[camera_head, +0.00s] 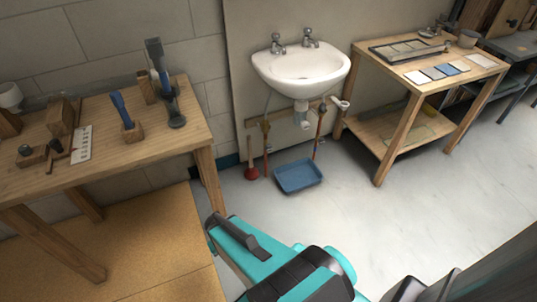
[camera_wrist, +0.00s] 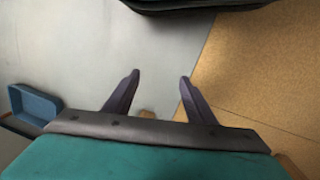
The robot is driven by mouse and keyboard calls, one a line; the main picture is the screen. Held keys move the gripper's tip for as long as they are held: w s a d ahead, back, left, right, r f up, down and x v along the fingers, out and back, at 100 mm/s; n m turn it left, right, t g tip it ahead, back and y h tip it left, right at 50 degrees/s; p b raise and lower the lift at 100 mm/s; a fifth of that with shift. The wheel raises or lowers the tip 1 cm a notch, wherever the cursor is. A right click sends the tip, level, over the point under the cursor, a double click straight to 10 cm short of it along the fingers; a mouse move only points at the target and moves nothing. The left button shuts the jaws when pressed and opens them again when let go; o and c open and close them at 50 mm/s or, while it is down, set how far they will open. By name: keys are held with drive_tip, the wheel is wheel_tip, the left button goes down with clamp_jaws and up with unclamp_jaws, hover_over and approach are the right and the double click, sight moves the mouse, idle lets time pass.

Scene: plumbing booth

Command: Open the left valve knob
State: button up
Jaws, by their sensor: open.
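A white sink (camera_head: 300,75) hangs on the wall, with two metal taps, left (camera_head: 277,44) and right (camera_head: 310,38), on its rim. Below it, a left pipe with a small brownish valve (camera_head: 265,126) runs down, and a right copper pipe (camera_head: 319,125) has a pale fitting beside it. I cannot make out a knob's shape on the left valve. My gripper (camera_wrist: 160,76) is open and empty in the wrist view, its two dark fingers apart over the floor. It is well away from the sink and the valves, and no valve shows in the wrist view.
A blue tray (camera_head: 298,176) lies on the floor below the sink, also in the wrist view (camera_wrist: 36,104). A red plunger (camera_head: 252,171) stands left of it. A wooden workbench (camera_head: 95,160) with tools stands left, another table (camera_head: 400,85) right. Open grey floor lies before the sink.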

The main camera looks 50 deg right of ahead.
drive_tip(key=w+d+f+m+t+h+b, duration=0.2)
drive_tip(key=w+d+f+t+b, duration=0.3)
drive_tip(key=w+d, duration=0.65)
drive_tip(key=m+t+h+b, duration=0.35)
drive_tip(key=t+b, duration=0.95)
drive_tip(key=b, duration=0.9)
approach(270, 149)
drive_tip(key=v, duration=0.3)
drive_tip(key=shift+a+r+n, duration=0.1)
drive_tip(key=shift+r+n, duration=0.05)
drive_tip(key=shift+n, duration=0.2)
drive_tip(key=shift+w, duration=0.2)
drive_tip(key=b+x, duration=0.4)
drive_tip(key=x, duration=0.8)
drive_tip(key=shift+w, duration=0.15)
drive_tip(key=shift+w+d+b, duration=0.3)
drive_tip(key=shift+w+d, duration=0.05)
drive_tip(key=shift+w, duration=0.15)
